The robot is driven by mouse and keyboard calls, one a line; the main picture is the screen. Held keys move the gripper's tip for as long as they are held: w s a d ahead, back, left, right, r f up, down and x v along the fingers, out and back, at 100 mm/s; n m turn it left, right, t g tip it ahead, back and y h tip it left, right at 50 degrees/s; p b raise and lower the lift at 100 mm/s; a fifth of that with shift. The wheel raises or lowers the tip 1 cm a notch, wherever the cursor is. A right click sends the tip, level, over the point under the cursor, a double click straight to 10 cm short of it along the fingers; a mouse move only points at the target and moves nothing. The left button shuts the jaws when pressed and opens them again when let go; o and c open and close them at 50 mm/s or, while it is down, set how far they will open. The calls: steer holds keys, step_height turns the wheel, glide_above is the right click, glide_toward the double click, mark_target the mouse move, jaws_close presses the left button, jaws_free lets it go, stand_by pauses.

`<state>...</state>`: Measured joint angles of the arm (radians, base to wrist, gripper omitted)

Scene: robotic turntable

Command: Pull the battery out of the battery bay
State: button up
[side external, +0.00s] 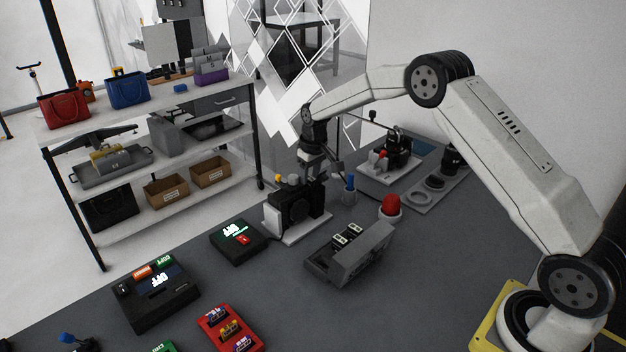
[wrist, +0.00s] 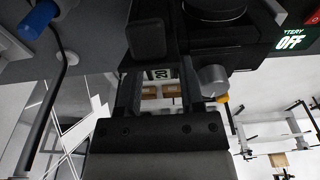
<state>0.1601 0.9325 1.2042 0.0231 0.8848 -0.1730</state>
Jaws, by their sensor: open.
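The battery bay appears to be the black unit (side external: 297,207) on a white base plate in the side view; its black body (wrist: 215,32) fills the top of the wrist view. My gripper (side external: 317,172) points down at the top right of the black unit.
A display reading "OFF" (side external: 238,240) lies left of the unit. A grey holder (side external: 350,262) stands in front. A red dome button (side external: 390,206) and a blue-topped pen-like item (side external: 349,188) stand to the right.

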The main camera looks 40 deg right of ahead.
mark_target(309, 177)
steer(key=shift+f, duration=0.2)
jaws_close()
steer(key=shift+r, duration=0.2)
steer(key=shift+r, duration=0.35)
steer(key=shift+r, duration=0.35)
steer(key=shift+r, duration=0.7)
steer(key=shift+r, duration=0.35)
